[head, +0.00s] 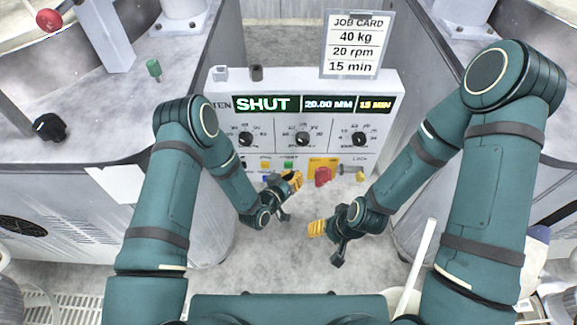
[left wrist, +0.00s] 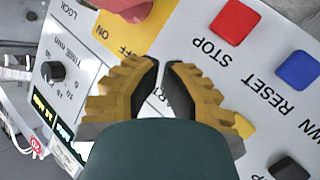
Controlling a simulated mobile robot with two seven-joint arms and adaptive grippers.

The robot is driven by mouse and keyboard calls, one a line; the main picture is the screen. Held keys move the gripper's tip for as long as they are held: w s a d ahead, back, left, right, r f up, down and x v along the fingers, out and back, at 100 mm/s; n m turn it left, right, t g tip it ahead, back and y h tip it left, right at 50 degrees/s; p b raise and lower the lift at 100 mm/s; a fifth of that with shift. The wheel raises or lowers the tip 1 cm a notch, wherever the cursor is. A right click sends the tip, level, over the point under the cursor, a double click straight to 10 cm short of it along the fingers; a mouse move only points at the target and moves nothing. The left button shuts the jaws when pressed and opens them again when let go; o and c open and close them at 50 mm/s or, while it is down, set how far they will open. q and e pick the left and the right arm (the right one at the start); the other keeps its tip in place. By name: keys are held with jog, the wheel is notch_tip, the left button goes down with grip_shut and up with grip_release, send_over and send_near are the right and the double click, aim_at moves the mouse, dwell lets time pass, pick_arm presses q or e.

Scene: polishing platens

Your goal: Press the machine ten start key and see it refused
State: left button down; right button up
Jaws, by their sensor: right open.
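The machine ten panel (head: 306,130) faces me in the head view, with its display (head: 266,104) reading SHUT in green. The green start key (head: 290,163) sits in the key row below the knobs. My left gripper (head: 294,180) is just in front of this row, its fingertips close together with nothing between them. In the left wrist view the panel is upside down, and the left gripper (left wrist: 163,66) covers part of the key row; the start key is not visible there. The red STOP key (left wrist: 234,22) and blue RESET key (left wrist: 297,70) show. My right gripper (head: 327,243) is open and empty, lower right.
A yellow plate with a red switch (head: 322,176) is right of the keys, with a lock (head: 358,174) beyond it. A job card (head: 356,44) stands above the panel. Grey machine housings flank both sides. The floor below the panel is clear.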

pick_arm(q)
jog(key=shift+w, duration=0.35)
jog(key=shift+w, duration=0.45)
dwell(0.6)
jog(key=shift+s, duration=0.85)
jog(key=s, duration=0.5)
jog(key=shift+p, duration=0.35)
jog(key=shift+a, duration=0.15)
dwell(0.7)
